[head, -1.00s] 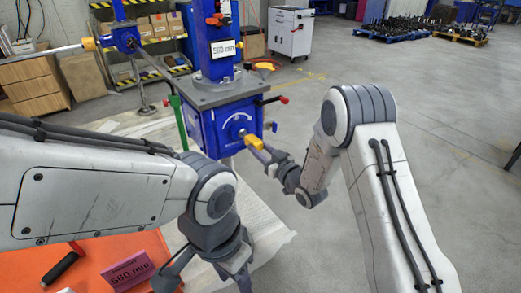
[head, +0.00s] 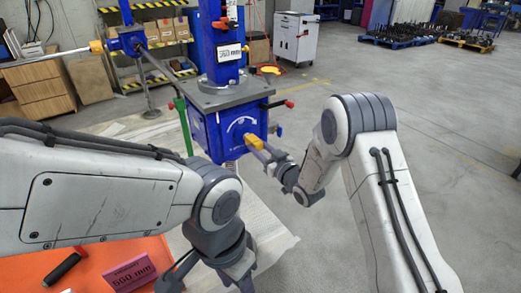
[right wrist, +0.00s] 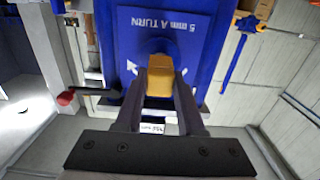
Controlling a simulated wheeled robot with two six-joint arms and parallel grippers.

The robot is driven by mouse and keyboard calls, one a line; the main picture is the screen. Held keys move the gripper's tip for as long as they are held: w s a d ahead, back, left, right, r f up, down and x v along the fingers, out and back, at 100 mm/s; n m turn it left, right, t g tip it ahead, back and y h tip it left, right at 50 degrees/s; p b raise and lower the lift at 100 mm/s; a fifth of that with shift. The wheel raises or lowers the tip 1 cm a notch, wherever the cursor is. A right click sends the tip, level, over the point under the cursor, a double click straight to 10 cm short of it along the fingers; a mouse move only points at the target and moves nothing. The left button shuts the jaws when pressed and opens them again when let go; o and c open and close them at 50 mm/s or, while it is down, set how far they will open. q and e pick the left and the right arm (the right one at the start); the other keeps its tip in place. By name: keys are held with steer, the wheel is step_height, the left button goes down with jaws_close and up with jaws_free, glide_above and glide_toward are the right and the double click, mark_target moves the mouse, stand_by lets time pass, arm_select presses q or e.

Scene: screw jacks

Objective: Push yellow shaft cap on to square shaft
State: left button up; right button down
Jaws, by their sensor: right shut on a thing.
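The yellow shaft cap (right wrist: 158,76) is between the fingers of my right gripper (right wrist: 160,90), against the blue jack housing (right wrist: 200,40). In the head view the cap (head: 255,142) sits at the front face of the blue jack housing (head: 213,128), beside a white curved arrow. My right gripper (head: 270,153) is shut on it. The square shaft is hidden behind the cap, so I cannot tell how far the cap is on it. My left gripper (head: 240,280) hangs at the bottom of the head view, with its fingertips cut off by the frame edge.
An orange tabletop (head: 40,268) with a pink sign (head: 130,272) and a black-handled tool (head: 62,268) is at lower left. A red-tipped lever (head: 288,104) sticks out from the jack's right side. A green-handled bar (head: 183,125) stands at its left.

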steer(key=shift+w+a, duration=0.15)
steer(key=shift+w, duration=0.05)
steer(key=shift+c, duration=2.2)
jaws_free()
steer(key=b+v, duration=0.1)
steer(key=v, duration=0.9)
steer(key=shift+s+b, duration=0.15)
steer(key=shift+b, duration=0.15)
